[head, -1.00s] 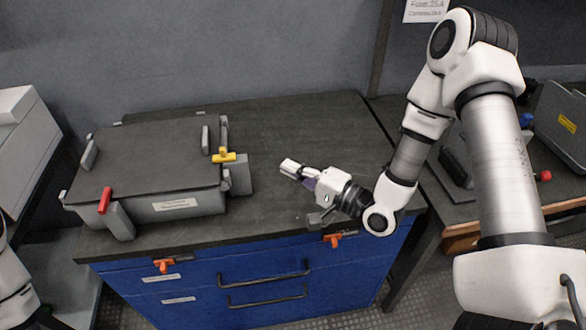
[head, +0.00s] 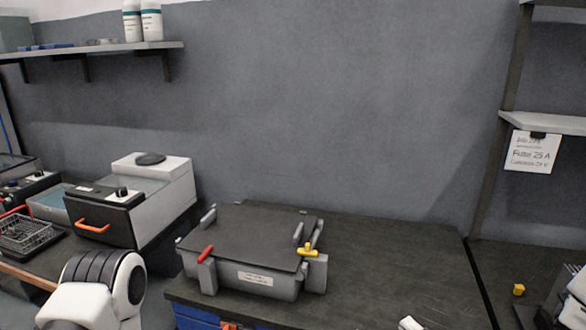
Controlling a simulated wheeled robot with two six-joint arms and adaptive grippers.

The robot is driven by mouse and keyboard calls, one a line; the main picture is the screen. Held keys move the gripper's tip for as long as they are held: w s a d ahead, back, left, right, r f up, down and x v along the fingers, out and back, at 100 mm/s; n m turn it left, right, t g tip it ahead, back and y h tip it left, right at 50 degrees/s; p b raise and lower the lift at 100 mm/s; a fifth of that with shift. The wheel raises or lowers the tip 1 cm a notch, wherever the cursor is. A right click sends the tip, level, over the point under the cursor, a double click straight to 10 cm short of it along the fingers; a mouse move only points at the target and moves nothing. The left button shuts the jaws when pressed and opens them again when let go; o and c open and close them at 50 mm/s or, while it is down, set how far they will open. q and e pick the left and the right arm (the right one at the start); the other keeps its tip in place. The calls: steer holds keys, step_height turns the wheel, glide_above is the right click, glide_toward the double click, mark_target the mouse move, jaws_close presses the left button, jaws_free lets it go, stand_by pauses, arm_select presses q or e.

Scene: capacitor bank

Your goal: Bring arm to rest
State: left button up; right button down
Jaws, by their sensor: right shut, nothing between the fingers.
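My right gripper (head: 410,323) shows only as a small white tip at the bottom edge, above the front of the dark bench top. It is shut and holds nothing. The rest of it is cut off by the frame. A white and black joint of my left arm (head: 92,292) stands at the lower left. My left gripper is out of view.
A grey lidded box (head: 252,280) with a red handle (head: 205,254) and a yellow handle (head: 310,251) sits on the bench (head: 385,265), left of my right gripper. A white device (head: 150,195) stands left. Shelves (head: 545,122) hang at both sides.

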steer(key=s+a+f+n+g+h+p, duration=0.1)
steer(key=s+a+f+g, duration=0.25)
steer(key=f, duration=0.45)
steer(key=s+a+f+n+g+h, duration=0.25)
steer(key=s+f, duration=0.25)
steer(key=f, duration=0.3)
arm_select(q)
steer(key=shift+w+a+r+p, duration=0.1)
steer(key=shift+w+r+p, duration=0.15)
steer(key=shift+r, duration=0.3)
steer(key=shift+w+a+r+p, duration=0.1)
steer(key=shift+w+r+p, duration=0.1)
steer(key=shift+r, duration=0.35)
arm_select(e)
steer(key=s+d+f+n+g+h, duration=0.2)
steer(key=s+d+f+n+g, duration=0.2)
steer(key=s, duration=0.4)
steer(key=s+d+f+n+g+h, duration=0.3)
steer(key=s+f+n+g, duration=0.1)
steer(key=s, duration=0.4)
steer(key=shift+s+d+f+g, duration=0.2)
steer(key=shift+d+f+g, duration=0.2)
steer(key=shift+g, duration=0.4)
